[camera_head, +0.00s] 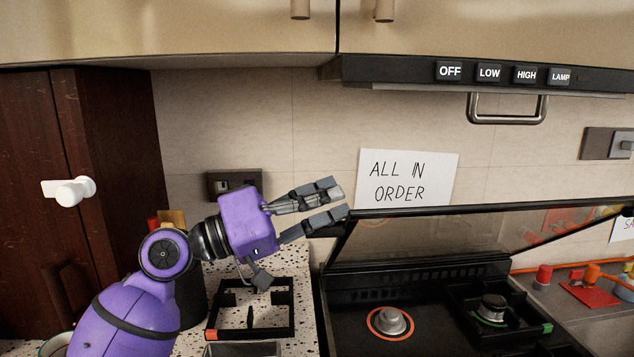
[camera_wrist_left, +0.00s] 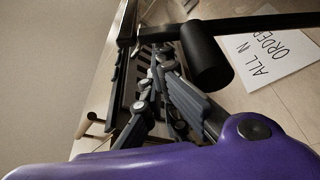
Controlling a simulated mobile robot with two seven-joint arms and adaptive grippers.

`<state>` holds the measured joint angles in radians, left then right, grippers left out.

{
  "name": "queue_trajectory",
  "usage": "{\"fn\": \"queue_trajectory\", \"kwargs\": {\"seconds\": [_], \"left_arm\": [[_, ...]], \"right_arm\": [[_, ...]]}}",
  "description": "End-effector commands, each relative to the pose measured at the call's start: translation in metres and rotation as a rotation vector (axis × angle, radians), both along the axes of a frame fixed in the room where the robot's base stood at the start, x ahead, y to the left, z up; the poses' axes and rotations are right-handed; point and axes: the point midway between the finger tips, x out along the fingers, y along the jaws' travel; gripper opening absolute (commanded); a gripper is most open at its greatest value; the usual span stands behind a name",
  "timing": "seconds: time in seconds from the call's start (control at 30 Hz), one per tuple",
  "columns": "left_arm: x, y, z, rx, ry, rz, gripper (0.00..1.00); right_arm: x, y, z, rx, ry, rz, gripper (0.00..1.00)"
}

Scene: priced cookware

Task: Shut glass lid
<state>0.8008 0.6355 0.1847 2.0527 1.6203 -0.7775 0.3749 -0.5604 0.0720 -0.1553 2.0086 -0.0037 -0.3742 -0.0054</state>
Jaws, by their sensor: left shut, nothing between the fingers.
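The glass lid (camera_head: 470,238) stands raised and tilted at the back of the stove (camera_head: 440,315), with a dark frame around a see-through pane. My left gripper (camera_head: 338,203) is by the upper left corner of the lid, its fingers pointing right. They are close together with nothing held between them. I cannot tell whether they touch the lid frame. In the left wrist view, the gripper fingers (camera_wrist_left: 152,88) show near a black bar with a black cylinder (camera_wrist_left: 207,55). My right gripper is not in view.
Another grate (camera_head: 252,308) lies on the speckled counter. A paper note (camera_head: 405,180) is behind the gripper. The range hood (camera_head: 480,74) hangs above.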

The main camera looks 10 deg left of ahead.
Motion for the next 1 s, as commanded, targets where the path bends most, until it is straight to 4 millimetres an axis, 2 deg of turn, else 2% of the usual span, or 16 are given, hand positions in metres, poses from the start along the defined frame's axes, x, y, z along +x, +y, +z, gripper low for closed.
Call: {"fn": "queue_trajectory", "kwargs": {"seconds": [0.2,0.67,0.77,1.0], "left_arm": [[-0.007,-0.003,-0.007,0.001,0.002,0.0,0.0],[-0.007,-0.003,-0.005,0.0,0.0,0.0,0.0],[-0.007,-0.004,0.005,0.002,-0.004,-0.001,0.0],[-0.007,-0.004,0.051,0.003,-0.005,0.0,0.0]], "right_arm": [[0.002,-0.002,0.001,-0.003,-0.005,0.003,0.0],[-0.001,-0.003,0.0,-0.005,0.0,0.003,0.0],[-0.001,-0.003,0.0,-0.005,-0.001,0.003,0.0],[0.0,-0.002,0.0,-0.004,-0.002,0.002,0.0]]}}
